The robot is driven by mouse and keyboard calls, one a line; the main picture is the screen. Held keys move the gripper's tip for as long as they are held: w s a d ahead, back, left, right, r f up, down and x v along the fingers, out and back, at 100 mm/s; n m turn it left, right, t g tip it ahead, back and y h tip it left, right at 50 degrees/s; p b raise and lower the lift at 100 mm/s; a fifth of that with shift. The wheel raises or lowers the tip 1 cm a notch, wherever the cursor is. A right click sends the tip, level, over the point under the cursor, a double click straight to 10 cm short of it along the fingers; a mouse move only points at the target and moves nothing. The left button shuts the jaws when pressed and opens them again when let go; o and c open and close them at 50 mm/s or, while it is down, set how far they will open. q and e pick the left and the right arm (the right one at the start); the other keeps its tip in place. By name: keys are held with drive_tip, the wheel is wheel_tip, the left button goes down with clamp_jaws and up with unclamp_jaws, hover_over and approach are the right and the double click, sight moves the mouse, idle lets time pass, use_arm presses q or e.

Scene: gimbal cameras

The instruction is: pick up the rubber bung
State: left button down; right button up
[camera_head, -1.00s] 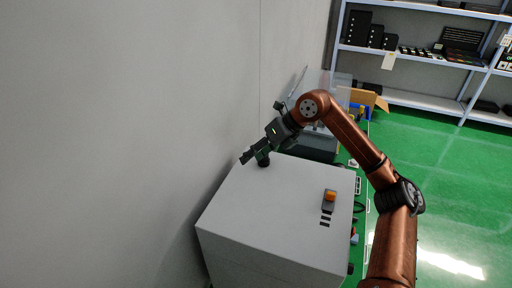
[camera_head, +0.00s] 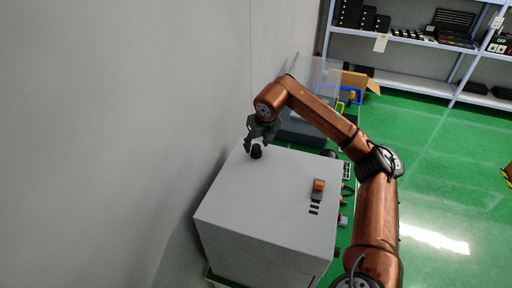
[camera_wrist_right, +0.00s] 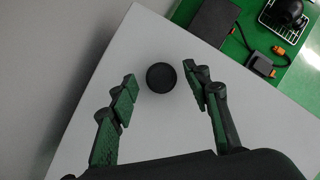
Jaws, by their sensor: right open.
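The rubber bung (camera_head: 256,152) is a small black round piece standing on the far left corner of the grey cabinet top. In the right wrist view the bung (camera_wrist_right: 161,77) shows from above as a dark disc. My right gripper (camera_head: 256,144) is open over the bung. In the right wrist view its fingers (camera_wrist_right: 163,88) stand apart on either side of the bung, with a gap on both sides, and do not touch it. My left gripper is not in view.
A wall (camera_head: 120,140) rises close on the left. Behind stand a clear-sided case (camera_head: 318,72) and a cardboard box (camera_head: 356,80). Shelves (camera_head: 410,88) stand at the back right.

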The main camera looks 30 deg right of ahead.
drive_tip(key=shift+w+f, duration=0.1)
drive_tip(key=shift+f, duration=0.2)
drive_tip(key=shift+c, duration=0.4)
drive_tip(key=c, duration=0.9)
drive_tip(key=shift+c, duration=0.2)
drive_tip(key=shift+r, duration=0.2)
